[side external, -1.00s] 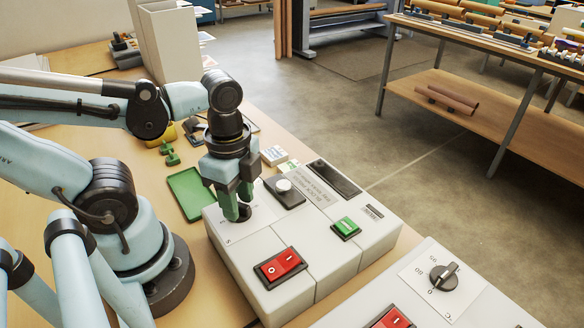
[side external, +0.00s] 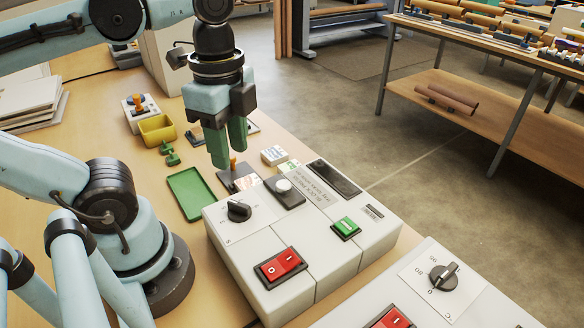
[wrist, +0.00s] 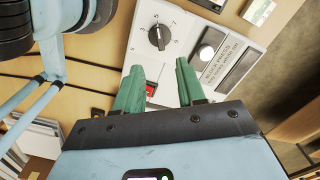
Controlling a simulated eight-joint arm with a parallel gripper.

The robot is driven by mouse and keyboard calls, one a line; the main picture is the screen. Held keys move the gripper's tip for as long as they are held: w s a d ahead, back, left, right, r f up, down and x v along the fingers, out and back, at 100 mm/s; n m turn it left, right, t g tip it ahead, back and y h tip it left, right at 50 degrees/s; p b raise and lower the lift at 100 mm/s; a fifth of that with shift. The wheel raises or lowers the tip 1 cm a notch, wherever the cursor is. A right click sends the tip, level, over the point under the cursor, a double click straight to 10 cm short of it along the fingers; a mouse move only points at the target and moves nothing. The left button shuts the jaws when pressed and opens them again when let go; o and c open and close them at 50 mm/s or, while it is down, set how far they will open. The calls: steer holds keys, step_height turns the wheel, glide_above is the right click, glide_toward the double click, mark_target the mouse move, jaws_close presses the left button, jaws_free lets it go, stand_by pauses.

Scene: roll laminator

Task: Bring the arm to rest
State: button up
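My gripper (side external: 228,156) hangs in the air above and behind the white laminator control box (side external: 333,246), pointing down. Its two green fingers are apart with nothing between them; the gap also shows in the wrist view (wrist: 160,66). The black dial (side external: 238,211) on the box stands clear of the fingers. It also shows beyond the fingertips in the wrist view (wrist: 158,37). The red rocker switch (side external: 280,264), green button (side external: 345,227) and pale round knob (side external: 284,185) are on the box. In the wrist view the fingers partly hide the red switch (wrist: 150,88).
Stacked boards (side external: 32,102) are at the left. A second control box (side external: 470,305) stands front right.

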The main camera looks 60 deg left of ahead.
steer(key=shift+r, duration=0.4)
steer(key=w+f+n+t, duration=0.2)
steer(key=w+n, duration=0.1)
steer(key=w+f+n+t, duration=0.2)
steer(key=w+n, duration=0.1)
steer(key=w+a+f+n+t, duration=0.1)
steer(key=w+f+n+t, duration=0.1)
steer(key=w+n, duration=0.1)
steer(key=shift+w+a+f+n, duration=0.1)
steer(key=shift+w+f+n, duration=0.2)
steer(key=shift+n, duration=0.3)
steer(key=shift+w+a+f+n+t, duration=0.15)
steer(key=shift+w+n+t, duration=0.45)
steer(key=shift+n, duration=0.3)
